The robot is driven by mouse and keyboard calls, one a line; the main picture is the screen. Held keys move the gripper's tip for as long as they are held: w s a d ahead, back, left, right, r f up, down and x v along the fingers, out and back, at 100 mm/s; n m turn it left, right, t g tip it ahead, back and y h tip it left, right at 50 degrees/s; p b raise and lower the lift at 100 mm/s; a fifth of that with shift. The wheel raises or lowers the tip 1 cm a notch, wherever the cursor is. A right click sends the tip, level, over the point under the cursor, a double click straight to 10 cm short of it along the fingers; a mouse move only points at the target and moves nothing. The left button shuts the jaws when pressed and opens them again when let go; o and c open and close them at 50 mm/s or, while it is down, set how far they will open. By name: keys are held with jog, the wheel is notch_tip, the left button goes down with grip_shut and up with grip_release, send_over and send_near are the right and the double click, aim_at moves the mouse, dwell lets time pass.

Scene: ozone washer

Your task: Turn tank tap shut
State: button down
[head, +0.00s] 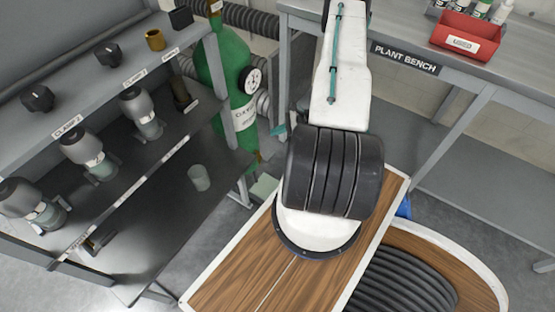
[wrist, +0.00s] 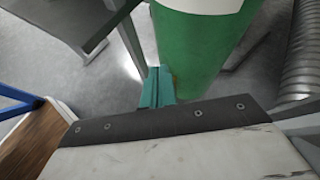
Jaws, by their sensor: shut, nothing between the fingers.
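The green tank (head: 228,62) stands behind the dark shelf unit in the head view. A round black tap or dial with a pale face (head: 251,79) sits on its right side; I cannot tell which it is or how it is turned. In the wrist view the tank's green side (wrist: 197,45) fills the upper middle, and no tap shows there. My gripper (wrist: 157,80) shows as teal fingers, shut and empty, beside the lower part of the tank's side in that view. In the head view my arm hides most of the gripper.
A shelf unit (head: 80,90) with several black knobs and grey-capped jars stands at left. The plant bench (head: 404,58) with a red bin (head: 467,36) is at right. Ribbed hoses (head: 250,18) run behind the tank. A small cup (head: 199,178) stands on the lower shelf.

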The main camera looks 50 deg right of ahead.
jog(key=s+d+f+m+t+h, duration=0.1)
jog(key=s+f+m+h, duration=0.25)
jog(key=f, duration=0.75)
jog(key=s+d+f+m+t+h, duration=0.1)
jog(key=s+f+m+h, duration=0.3)
jog(key=f, duration=0.6)
jog(key=w+f+m+y, duration=0.1)
jog(key=w, duration=0.7)
jog(key=shift+a+f, duration=0.15)
jog(key=shift+a, duration=0.15)
jog(key=shift+w, duration=0.1)
jog(key=shift+w+d+r, duration=0.15)
jog(key=shift+r, duration=0.55)
